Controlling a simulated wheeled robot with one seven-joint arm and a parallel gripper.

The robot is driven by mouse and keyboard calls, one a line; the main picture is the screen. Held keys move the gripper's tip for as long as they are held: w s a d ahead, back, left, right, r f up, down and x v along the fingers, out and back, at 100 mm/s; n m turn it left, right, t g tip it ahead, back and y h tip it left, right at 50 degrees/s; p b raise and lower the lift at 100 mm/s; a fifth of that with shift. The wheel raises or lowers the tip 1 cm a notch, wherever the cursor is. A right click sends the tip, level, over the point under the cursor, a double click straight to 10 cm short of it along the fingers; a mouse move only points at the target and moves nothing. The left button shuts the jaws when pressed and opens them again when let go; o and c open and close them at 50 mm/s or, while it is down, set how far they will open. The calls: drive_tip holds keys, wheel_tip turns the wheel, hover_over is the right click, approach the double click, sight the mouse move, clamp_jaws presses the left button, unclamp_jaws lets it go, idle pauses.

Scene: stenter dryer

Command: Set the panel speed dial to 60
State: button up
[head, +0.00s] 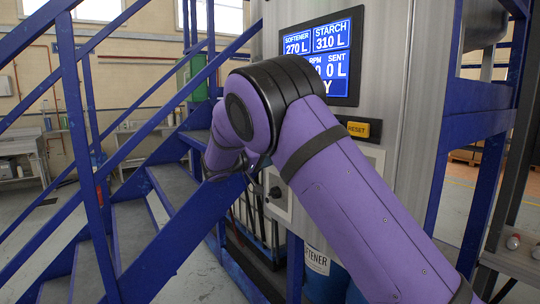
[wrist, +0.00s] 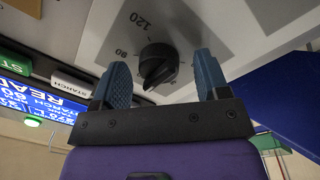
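The black speed dial (wrist: 158,65) shows in the wrist view on a light grey panel face (wrist: 185,22). My gripper (wrist: 161,75) is open, with one blue finger on each side of the dial. Gaps show between the fingers and the knob.
A lit blue screen (head: 330,66) with tank readings and a yellow RESET button (head: 358,129) are on the machine front. A green START label (wrist: 12,67) and a white STARCH label (wrist: 72,84) lie left of the dial. Blue stairs (head: 125,230) stand to the left.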

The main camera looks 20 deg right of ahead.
drive_tip(key=shift+r, duration=0.1)
drive_tip(key=v, duration=1)
drive_tip(key=shift+a, duration=0.35)
drive_tip(key=shift+s+a, duration=0.1)
